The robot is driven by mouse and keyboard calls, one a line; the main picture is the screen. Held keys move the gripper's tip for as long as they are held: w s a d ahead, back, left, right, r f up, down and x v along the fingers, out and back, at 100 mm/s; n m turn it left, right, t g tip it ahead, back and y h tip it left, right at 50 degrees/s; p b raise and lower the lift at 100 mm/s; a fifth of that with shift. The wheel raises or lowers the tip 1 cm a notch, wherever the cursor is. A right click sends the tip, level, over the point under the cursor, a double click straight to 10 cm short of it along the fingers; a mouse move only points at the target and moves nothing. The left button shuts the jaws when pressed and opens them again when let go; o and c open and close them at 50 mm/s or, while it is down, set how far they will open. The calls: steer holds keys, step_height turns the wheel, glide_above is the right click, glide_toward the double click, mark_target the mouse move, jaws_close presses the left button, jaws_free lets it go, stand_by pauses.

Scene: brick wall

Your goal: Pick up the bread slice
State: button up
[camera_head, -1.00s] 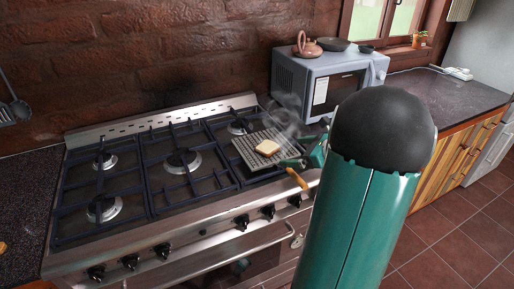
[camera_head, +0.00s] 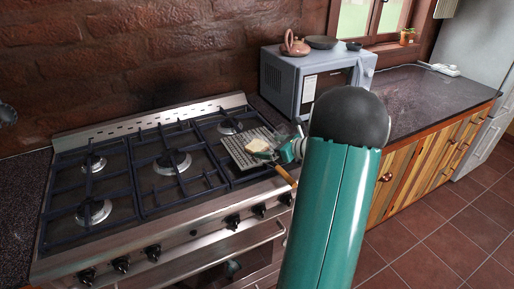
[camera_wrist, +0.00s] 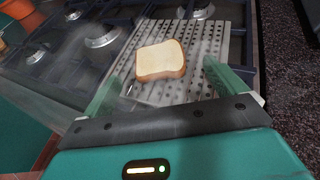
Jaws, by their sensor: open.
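The bread slice (camera_head: 256,145) is pale with a tan crust and lies on a perforated metal grill plate (camera_head: 238,151) at the right end of the hob. In the wrist view the bread slice (camera_wrist: 160,58) lies flat on the plate (camera_wrist: 205,42), ahead of and between my fingers. My gripper (camera_head: 274,153) is just right of the slice in the head view. In the wrist view my gripper (camera_wrist: 165,78) has its two green fingers spread wide, with nothing held. I cannot tell whether a finger touches the plate.
The plate's wooden handle (camera_head: 285,174) points to the front right, below my gripper. Black pan grates (camera_head: 170,165) cover the hob. A microwave (camera_head: 310,80) with a kettle (camera_head: 296,44) on top stands behind on the right. Faint smoke drifts around the plate. The right counter is mostly clear.

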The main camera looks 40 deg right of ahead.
mark_target(256, 145)
steer(key=x, duration=0.5)
steer(key=shift+a+r, duration=0.1)
steer(key=shift+s, duration=0.1)
steer(key=c, duration=1.1)
steer(key=shift+r, duration=0.15)
